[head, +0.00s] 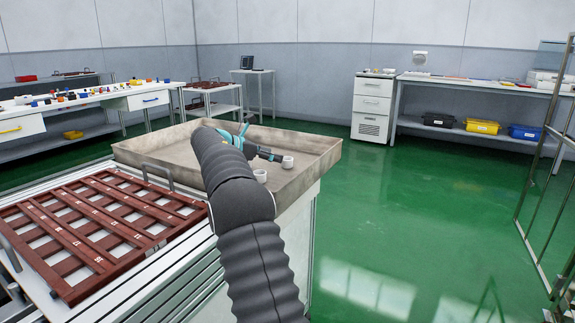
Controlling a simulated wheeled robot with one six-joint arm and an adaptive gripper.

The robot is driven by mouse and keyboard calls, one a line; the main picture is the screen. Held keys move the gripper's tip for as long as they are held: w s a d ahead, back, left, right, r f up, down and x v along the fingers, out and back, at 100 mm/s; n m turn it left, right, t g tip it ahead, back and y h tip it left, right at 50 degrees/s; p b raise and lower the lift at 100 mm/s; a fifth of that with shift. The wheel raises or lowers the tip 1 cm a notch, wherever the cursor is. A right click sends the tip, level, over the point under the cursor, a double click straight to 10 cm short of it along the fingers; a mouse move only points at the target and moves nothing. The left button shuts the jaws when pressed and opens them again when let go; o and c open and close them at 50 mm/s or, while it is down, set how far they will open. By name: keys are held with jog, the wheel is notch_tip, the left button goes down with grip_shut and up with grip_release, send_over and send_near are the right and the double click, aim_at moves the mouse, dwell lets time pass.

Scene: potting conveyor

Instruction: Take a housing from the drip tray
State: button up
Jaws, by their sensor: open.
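The drip tray (318,145) is a shallow beige, walled tray on a stand in the middle of the head view. Two small white, round housings show in its right part. One housing (287,162) stands near the right wall, close to my gripper. The other housing (260,175) stands nearer, just right of my arm. My gripper (277,157) reaches over the tray with its dark fingers pointing right, toward the farther housing. The fingers are open; I cannot tell whether they touch it. My arm hides the tray's middle and part of its near wall.
A dark red slotted rack (90,232) with handles lies on the conveyor at the left, beside the tray. A bench with small coloured parts (75,97) stands at the back left. A white drawer cabinet (373,105) stands at the back. Green floor (430,200) is clear to the right.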

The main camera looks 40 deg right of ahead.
aim_at(284, 167)
jog(key=shift+s+x, duration=0.15)
jog(key=shift+x, duration=1.15)
jog(key=shift+s+x, duration=0.2)
jog(key=shift+x, duration=1.1)
jog(key=shift+a+f, duration=0.1)
jog(key=c, duration=0.9)
